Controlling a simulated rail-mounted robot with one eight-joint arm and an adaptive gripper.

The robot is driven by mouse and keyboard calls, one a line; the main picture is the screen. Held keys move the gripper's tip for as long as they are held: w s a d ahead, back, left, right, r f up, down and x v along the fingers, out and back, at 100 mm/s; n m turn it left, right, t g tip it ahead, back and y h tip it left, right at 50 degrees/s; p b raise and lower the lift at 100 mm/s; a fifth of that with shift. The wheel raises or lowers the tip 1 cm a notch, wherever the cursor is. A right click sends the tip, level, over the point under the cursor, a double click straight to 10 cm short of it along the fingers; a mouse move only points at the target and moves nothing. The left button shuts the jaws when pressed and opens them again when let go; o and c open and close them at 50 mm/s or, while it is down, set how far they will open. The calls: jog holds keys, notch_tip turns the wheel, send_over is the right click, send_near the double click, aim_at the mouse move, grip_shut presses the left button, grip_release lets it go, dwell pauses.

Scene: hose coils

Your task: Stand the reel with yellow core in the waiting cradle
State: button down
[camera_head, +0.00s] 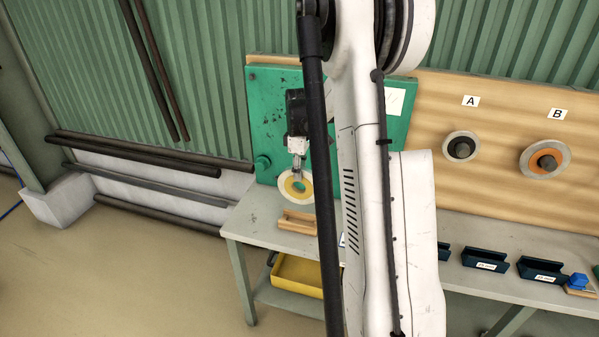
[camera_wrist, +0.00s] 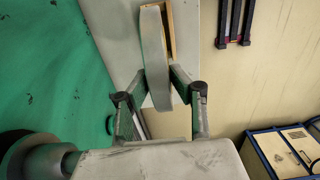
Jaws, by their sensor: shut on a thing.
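The reel with yellow core (camera_head: 290,188) is a pale disc with a yellow ring around an open centre. It hangs upright in my gripper (camera_head: 297,169), which is shut on its upper rim. In the wrist view my gripper (camera_wrist: 161,82) has a finger on each side of the reel (camera_wrist: 153,55), seen nearly edge-on. A wooden cradle (camera_head: 296,222) stands on the bench just below the reel in the head view. Part of the cradle (camera_wrist: 170,32) shows beside the reel in the wrist view. I cannot tell whether reel and cradle touch.
A green panel (camera_head: 265,120) stands close behind my gripper. Reels hang on pegs below label A (camera_head: 470,101) and label B (camera_head: 557,114). Dark trays (camera_head: 485,260) line the bench (camera_head: 470,228) at right. A yellow bin (camera_head: 296,274) sits below. My arm hides the bench's middle.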

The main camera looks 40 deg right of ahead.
aim_at(300, 192)
jog(key=shift+f+b, duration=2.25)
jog(key=shift+f, duration=0.55)
jog(key=shift+b, duration=0.75)
jog(key=shift+f+b, duration=2.2)
jog(key=shift+f, duration=0.55)
dwell(0.6)
jog(key=c, duration=1.4)
grip_release()
jog(key=shift+c, duration=0.2)
